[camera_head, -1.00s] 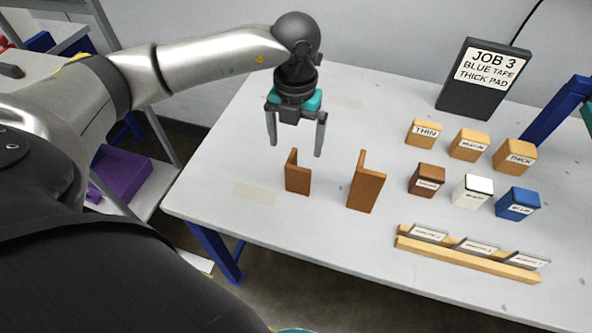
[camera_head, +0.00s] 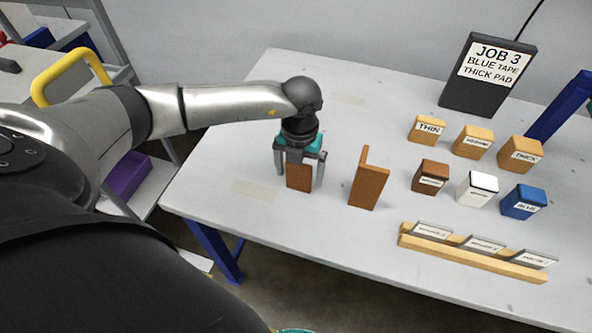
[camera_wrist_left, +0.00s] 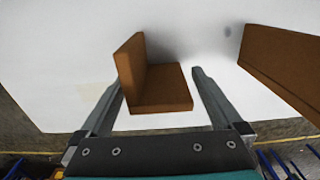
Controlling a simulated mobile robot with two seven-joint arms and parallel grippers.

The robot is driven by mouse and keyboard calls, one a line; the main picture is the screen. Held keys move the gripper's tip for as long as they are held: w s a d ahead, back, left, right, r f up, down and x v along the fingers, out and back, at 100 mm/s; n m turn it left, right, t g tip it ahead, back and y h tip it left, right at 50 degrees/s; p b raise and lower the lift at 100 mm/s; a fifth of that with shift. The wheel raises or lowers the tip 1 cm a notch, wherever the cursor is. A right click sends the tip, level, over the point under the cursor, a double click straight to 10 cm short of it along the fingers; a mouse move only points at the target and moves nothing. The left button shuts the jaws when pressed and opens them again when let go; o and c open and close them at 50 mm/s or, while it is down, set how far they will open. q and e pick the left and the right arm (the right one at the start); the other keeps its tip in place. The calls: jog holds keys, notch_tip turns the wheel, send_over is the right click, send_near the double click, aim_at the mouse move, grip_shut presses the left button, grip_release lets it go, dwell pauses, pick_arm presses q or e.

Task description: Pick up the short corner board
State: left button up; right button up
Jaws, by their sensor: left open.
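The short corner board (camera_head: 299,177) is a brown L-shaped piece standing upright on the white table. My left gripper (camera_head: 300,180) is open above and around it, one finger on each side. In the left wrist view the short board (camera_wrist_left: 155,85) lies between the open fingers (camera_wrist_left: 156,88), its upright face near the left finger. I cannot tell whether either finger touches it. The taller brown corner board (camera_head: 368,182) stands apart to the right, and its edge shows at the right of the wrist view (camera_wrist_left: 290,60). My right gripper is not in view.
The white table (camera_head: 340,235) holds labelled wooden blocks (camera_head: 427,128), brown, white and blue blocks (camera_head: 524,202), and a wooden rack with grey tags (camera_head: 470,257). A black job sign (camera_head: 488,75) stands at the back. The table's front left is clear.

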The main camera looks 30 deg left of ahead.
pick_arm(q)
jog(key=c, duration=1.3)
jog(key=shift+r, duration=0.1)
